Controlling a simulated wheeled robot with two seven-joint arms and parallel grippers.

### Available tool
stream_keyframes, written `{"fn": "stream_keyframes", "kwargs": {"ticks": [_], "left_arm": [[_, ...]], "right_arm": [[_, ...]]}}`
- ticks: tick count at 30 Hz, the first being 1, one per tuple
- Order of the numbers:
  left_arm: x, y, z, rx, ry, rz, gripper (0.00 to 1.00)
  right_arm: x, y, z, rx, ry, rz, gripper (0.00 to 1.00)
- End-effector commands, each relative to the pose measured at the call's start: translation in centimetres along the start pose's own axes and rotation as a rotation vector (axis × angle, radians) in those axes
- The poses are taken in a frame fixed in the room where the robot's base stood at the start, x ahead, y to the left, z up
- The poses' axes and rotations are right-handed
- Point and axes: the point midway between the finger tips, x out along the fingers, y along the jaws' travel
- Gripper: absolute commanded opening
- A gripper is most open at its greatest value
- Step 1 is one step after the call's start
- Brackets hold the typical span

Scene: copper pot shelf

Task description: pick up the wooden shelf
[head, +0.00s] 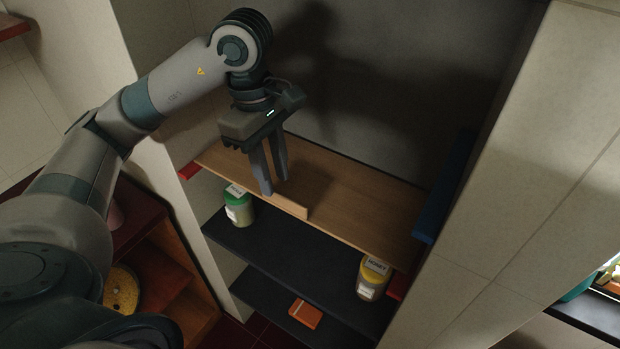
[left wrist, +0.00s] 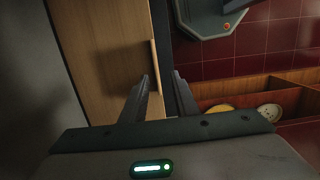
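The wooden shelf (head: 345,205) is a light brown board lying across the alcove, with a short raised lip (head: 290,207) along part of its front edge. It also shows at the upper left of the left wrist view (left wrist: 108,50). My left gripper (head: 276,185) points down over the front left part of the board, by the lip. Its fingers (left wrist: 161,76) are apart with nothing held. In the left wrist view the lip lines up with the gap between the fingers; I cannot tell whether they touch the board. My right gripper is not in view.
A green jar (head: 240,207) and a honey jar (head: 372,280) stand on the dark shelf (head: 300,253) below. An orange box (head: 305,313) lies lower down. Red brackets (head: 189,170) sit at the board's ends. A blue panel (head: 438,195) is on the right wall.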

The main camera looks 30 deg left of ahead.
Motion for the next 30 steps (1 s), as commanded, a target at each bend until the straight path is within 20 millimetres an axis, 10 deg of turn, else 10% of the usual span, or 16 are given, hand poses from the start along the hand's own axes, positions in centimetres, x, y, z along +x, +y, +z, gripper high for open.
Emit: {"fn": "stream_keyframes", "kwargs": {"ticks": [30], "left_arm": [[5.1,0.7,0.5,0.000,0.000,0.000,0.27]], "right_arm": [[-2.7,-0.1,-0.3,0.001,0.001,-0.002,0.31]]}}
